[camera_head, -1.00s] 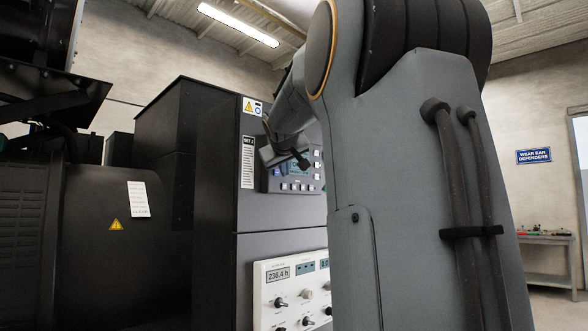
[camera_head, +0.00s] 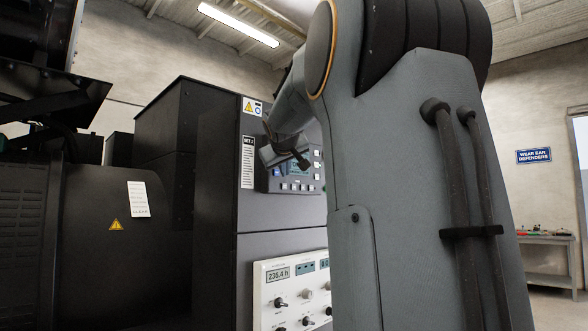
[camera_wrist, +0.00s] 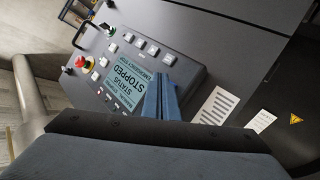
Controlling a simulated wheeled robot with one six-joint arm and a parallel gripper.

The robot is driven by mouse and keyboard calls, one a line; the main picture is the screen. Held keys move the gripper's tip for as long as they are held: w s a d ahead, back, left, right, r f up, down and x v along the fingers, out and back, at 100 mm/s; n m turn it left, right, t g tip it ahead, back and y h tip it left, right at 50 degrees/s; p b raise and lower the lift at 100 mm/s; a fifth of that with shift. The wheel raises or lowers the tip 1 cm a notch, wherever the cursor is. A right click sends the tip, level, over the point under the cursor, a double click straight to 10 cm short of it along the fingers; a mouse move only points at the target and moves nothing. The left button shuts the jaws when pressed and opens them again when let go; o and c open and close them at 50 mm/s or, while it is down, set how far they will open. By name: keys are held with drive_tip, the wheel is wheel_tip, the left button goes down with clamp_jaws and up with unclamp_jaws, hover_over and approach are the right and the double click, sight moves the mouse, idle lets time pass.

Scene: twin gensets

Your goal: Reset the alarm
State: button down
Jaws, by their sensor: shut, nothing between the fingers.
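The control panel (camera_head: 284,180) is on the dark cabinet, partly hidden by my arm in the head view. In the wrist view the panel (camera_wrist: 190,76) shows rotated, with a lit screen (camera_wrist: 128,90) reading "STATUS STOPPED" and "EMERGENCY STOP". Rows of pale buttons (camera_wrist: 140,43) run along the panel.
Below is a white panel (camera_head: 262,300) with knobs and a "236.4 h" display. A dark genset housing (camera_head: 100,245) stands at left. A bench (camera_head: 548,240) with small items is at the right wall. Open floor shows at lower right.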

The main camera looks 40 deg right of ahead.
drive_tip(key=shift+w, duration=0.1)
drive_tip(key=shift+w, duration=0.35)
drive_tip(key=shift+w+b, duration=0.3)
drive_tip(key=shift+w, duration=0.15)
idle(0.9)
drive_tip(key=shift+s, duration=0.95)
drive_tip(key=shift+s+d+p, duration=0.15)
drive_tip(key=shift+s+p, duration=0.35)
drive_tip(key=shift+s, duration=1)
drive_tip(key=shift+s+d+p, duration=0.1)
drive_tip(key=shift+s+p, duration=0.35)
drive_tip(key=shift+s, duration=1)
